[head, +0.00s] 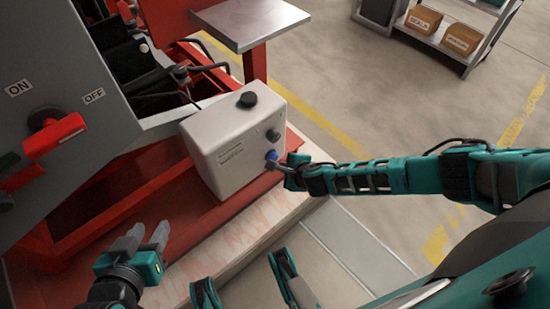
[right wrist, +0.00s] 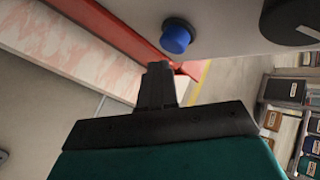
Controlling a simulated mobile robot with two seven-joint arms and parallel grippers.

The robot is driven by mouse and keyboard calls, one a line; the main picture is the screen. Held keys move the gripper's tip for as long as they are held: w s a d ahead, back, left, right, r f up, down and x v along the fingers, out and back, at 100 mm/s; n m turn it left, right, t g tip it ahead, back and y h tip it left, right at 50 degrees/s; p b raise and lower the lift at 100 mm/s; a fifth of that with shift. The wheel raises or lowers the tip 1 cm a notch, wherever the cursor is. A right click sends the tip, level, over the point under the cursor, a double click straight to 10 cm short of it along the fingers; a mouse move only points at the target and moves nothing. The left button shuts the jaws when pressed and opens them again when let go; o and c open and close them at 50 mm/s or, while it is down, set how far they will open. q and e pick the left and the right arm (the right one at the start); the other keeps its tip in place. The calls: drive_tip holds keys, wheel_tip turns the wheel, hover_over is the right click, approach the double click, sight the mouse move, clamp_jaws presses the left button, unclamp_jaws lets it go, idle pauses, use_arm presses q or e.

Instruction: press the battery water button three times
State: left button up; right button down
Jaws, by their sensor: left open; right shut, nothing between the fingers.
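A white box (head: 215,150) stands on the red pump frame. A blue button (head: 271,155) is on its right-hand face, and it also shows in the right wrist view (right wrist: 176,37). The label on the box is too small to read. My right gripper (head: 272,165) is shut and empty, with its tips close to the blue button. In the right wrist view, the shut fingertips (right wrist: 159,68) sit just below the button, with a small gap in the picture. My left gripper (head: 150,234) is open and empty, low at the left, away from the box.
A black knob (head: 248,99) is on top of the box, and a dark knob (head: 273,134) is above the blue button. A grey panel with a red ON/OFF handle (head: 55,135) is at left. A metal plate (head: 250,20) stands behind. A shelf with boxes (head: 440,32) is far right.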

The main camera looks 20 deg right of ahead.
drive_tip(key=s, duration=0.1)
drive_tip(key=s+d+p, duration=0.1)
drive_tip(key=s, duration=0.2)
drive_tip(key=shift+s+d+p, duration=0.3)
drive_tip(key=shift+s+p, duration=0.05)
idle(0.7)
